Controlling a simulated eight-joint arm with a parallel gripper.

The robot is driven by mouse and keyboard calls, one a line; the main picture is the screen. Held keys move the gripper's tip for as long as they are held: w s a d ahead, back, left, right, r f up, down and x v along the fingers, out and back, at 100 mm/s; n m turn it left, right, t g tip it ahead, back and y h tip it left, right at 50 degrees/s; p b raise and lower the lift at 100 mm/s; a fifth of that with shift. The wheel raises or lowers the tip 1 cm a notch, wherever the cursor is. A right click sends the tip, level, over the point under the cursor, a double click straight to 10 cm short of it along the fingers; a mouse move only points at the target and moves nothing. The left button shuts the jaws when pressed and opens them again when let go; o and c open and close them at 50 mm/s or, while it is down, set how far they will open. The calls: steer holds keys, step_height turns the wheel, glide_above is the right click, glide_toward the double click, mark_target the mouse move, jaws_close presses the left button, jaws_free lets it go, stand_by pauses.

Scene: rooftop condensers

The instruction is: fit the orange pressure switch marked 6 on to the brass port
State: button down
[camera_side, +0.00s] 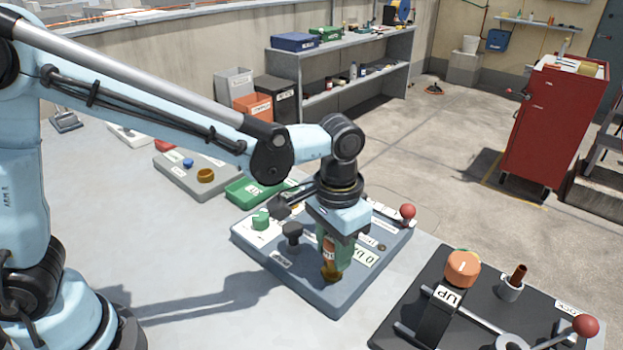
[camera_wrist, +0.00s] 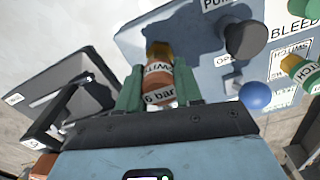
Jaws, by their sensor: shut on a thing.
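My gripper (camera_side: 336,255) points down over the near part of the grey-blue panel (camera_side: 283,279). Its green fingers are shut on the orange pressure switch (camera_side: 328,250). In the wrist view the switch (camera_wrist: 158,76) sits between the fingers, with a white label reading "6 bar". A brass-coloured part (camera_side: 331,274) shows right below the switch at the panel; it also shows beyond the switch's far end in the wrist view (camera_wrist: 158,48). I cannot tell whether this is the brass port, or whether the switch is seated or only close to it.
A black knob (camera_side: 292,234), a green fitting (camera_side: 261,220) and a red-ball lever (camera_side: 407,212) stand on the panel near my gripper. A dark board (camera_side: 400,310) with an orange-topped UP lever (camera_side: 463,268) lies at the right. A green tray (camera_side: 247,190) sits behind.

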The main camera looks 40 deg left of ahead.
steer(key=shift+f, duration=0.6)
steer(key=c, duration=0.7)
jaws_free()
steer(key=shift+o, duration=0.2)
steer(key=shift+r, duration=0.15)
step_height(320, 180, up, 12)
steer(key=shift+f, duration=0.1)
steer(key=shift+a, duration=0.15)
steer(key=s+a+f+n+t, duration=0.1)
steer(key=s+a+f+t, duration=0.1)
steer(key=a, duration=0.6)
steer(key=s+a+f+n+t, duration=0.1)
steer(key=s+a+t, duration=0.3)
steer(key=a, duration=0.5)
steer(key=shift+s+a+f+n+t, duration=0.15)
steer(key=shift+s+f+n+t, duration=0.15)
steer(key=shift+f+t, duration=0.45)
